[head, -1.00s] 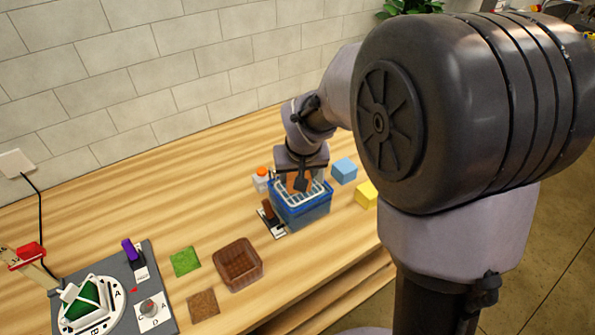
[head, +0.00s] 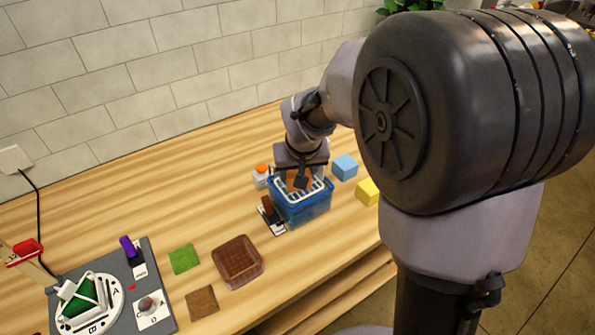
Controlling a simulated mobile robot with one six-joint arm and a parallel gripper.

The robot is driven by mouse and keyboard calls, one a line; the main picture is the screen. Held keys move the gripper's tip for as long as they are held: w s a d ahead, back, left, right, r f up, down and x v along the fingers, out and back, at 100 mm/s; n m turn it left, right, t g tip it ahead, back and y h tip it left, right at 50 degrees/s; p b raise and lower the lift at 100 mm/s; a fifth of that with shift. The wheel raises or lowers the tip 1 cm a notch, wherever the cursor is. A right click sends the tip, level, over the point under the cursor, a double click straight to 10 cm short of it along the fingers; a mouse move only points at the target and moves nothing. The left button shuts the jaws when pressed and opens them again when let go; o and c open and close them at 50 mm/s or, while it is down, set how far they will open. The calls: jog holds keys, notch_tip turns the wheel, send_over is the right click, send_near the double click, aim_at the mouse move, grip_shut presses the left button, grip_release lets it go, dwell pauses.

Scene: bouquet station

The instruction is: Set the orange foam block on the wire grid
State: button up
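A white wire grid (head: 316,192) lies across the top of a blue bin (head: 305,210) near the middle of the table. My gripper (head: 300,182) points down over the grid. Orange of the foam block (head: 290,181) shows on both sides of the dark near finger, at the level of the grid. The near finger hides the middle of the block, and the far finger is hidden. I cannot tell whether the fingers press on the block or whether it rests on the grid.
A blue block (head: 345,167) and a yellow block (head: 368,191) stand right of the bin. A white jar with an orange top (head: 261,175) and a brown-handled device (head: 269,213) are close on its left. A brown tray (head: 238,261) lies front left.

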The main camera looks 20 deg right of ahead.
jog(key=o, duration=1.6)
jog(key=shift+o, duration=1)
jog(key=shift+a, duration=0.1)
jog(key=shift+r, duration=0.1)
jog(key=shift+w+r+p, duration=0.1)
jog(key=shift+r+p, duration=0.5)
jog(key=shift+r, duration=0.1)
jog(key=shift+r+p, duration=2)
jog(key=shift+r, duration=0.8)
